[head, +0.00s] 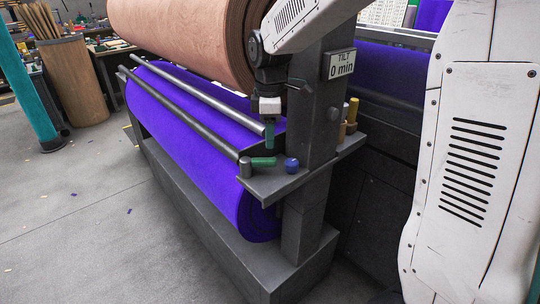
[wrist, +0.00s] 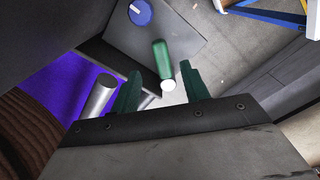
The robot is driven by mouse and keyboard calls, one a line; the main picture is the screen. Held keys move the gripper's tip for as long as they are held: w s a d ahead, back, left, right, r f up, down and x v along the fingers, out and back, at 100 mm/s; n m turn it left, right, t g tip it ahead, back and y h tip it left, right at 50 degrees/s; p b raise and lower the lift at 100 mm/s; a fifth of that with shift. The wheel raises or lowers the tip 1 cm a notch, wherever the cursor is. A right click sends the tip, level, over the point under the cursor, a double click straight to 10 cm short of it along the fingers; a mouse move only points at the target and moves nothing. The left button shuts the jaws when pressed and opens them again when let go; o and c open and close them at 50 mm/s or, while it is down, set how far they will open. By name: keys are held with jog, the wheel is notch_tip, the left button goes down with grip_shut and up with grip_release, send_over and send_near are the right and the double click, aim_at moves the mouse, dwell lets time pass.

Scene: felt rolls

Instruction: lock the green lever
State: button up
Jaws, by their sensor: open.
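The green lever (head: 263,161) is a short green handle on a grey pivot at the end of the metal roller, above a small dark shelf (head: 268,184). In the head view it points right, roughly level. In the wrist view the green lever (wrist: 162,58) has a pale end and shows between and beyond the fingertips. My gripper (head: 270,147) hangs just above the lever, pointing down. In the wrist view my gripper (wrist: 161,75) has its two dark green fingers apart, with nothing held between them. Whether a finger touches the lever I cannot tell.
A blue knob (head: 291,165) stands on the shelf right of the lever; it also shows in the wrist view (wrist: 140,12). A dark post (head: 318,120) with a "TILT 0 min" sign (head: 341,65) rises close by. Purple felt (head: 190,125) and a large brown roll (head: 180,35) lie left.

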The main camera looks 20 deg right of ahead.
aim_at(270, 159)
notch_tip(270, 159, down, 7)
jog(key=shift+f, duration=0.1)
dwell(0.3)
grip_shut()
